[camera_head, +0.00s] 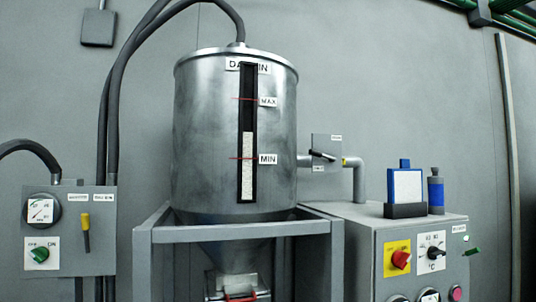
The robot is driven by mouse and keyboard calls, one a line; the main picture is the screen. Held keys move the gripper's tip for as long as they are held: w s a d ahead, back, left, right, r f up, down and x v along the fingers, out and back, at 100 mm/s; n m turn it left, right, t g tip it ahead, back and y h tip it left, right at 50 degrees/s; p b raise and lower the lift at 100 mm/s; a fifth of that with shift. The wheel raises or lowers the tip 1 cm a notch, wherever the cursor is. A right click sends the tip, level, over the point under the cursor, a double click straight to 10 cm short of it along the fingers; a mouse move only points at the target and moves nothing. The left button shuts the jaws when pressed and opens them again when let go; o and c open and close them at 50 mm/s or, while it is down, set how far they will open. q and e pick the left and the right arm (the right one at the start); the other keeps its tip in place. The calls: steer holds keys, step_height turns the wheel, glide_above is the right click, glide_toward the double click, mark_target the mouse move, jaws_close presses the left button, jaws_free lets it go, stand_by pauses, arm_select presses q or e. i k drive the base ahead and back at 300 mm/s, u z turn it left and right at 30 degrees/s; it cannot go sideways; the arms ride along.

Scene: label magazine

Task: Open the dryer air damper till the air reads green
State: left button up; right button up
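The likely air damper is a grey plate (326,146) with a dark lever (322,155), on the pipe at the right of the metal hopper. The lever lies nearly level, slightly tilted down to the right. Small labels sit above and below it, too small to read. A round dial gauge (41,210) with a dark needle is on the left wall box; I cannot tell whether it is the air reading. A small green spot (466,238) shows on the right cabinet; I cannot tell if it is lit. Neither gripper is in view.
The hopper (210,130) stands in a grey frame (230,230). The left box (70,255) has a green knob (39,254) and a yellow-topped lever (85,225). The right cabinet (375,215) has a red knob (400,259) and a black knob (432,253). A blue-framed panel (405,185) and blue bottle (436,192) stand on top.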

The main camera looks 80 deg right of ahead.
mark_target(319, 154)
steer(key=z, duration=1.9)
